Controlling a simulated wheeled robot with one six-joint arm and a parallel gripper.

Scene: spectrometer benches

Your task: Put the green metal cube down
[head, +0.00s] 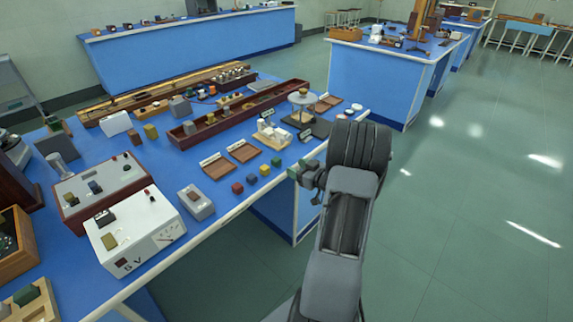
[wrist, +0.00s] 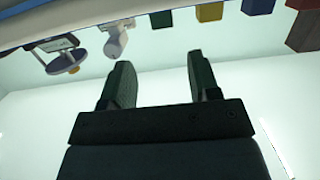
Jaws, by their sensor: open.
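The green metal cube (head: 276,161) sits on the blue bench top near its front edge, at the right end of a row of small coloured cubes. In the wrist view the green cube (wrist: 160,18) shows at the top, beyond my fingers and apart from them. My gripper (head: 300,174) is just off the front edge of the bench, to the right of the green cube. In the wrist view my gripper (wrist: 158,85) has its two dark fingers spread, with nothing between them.
Yellow (head: 265,169), blue (head: 251,178) and red (head: 237,188) cubes stand left of the green one. Brown trays (head: 243,151) lie behind, a white balance (head: 271,134) behind right. The bench (head: 225,208) is crowded at left; the floor (head: 450,210) at right is clear.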

